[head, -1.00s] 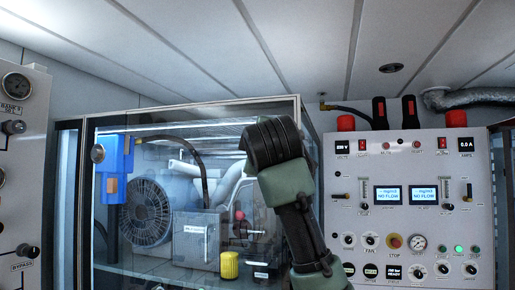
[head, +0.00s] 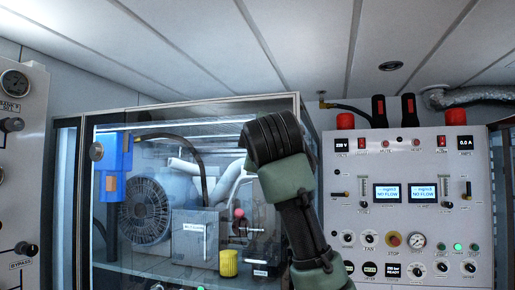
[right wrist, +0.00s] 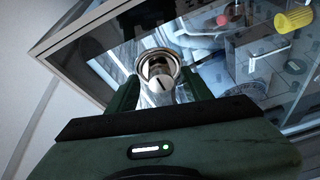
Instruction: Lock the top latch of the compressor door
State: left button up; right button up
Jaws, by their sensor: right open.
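The compressor door (head: 107,255) is a large glass panel in a metal frame on the cabinet; it looks closed, though I cannot be sure. A round metal latch with a raised ring and a dark slot (right wrist: 158,80) shows in the right wrist view, near the cabinet's frame edge. My right gripper (right wrist: 160,92) is open, with its green fingers on either side of the latch; whether they touch it I cannot tell. In the head view my right arm rises in front of the door's right side and hides the latch and the gripper. My left gripper is not in view.
Behind the glass are a fan (head: 146,210), a yellow cylinder (head: 228,263) and a blue unit (head: 112,165) at the left. A control panel (head: 450,225) with displays and knobs stands to the right. A gauge panel (head: 30,190) stands at the far left.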

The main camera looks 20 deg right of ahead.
jog(key=b+v, duration=0.4)
jog(key=v, duration=0.3)
jog(key=shift+s, duration=0.25)
jog(key=shift+w, duration=0.1)
jog(key=shift+f, duration=0.1)
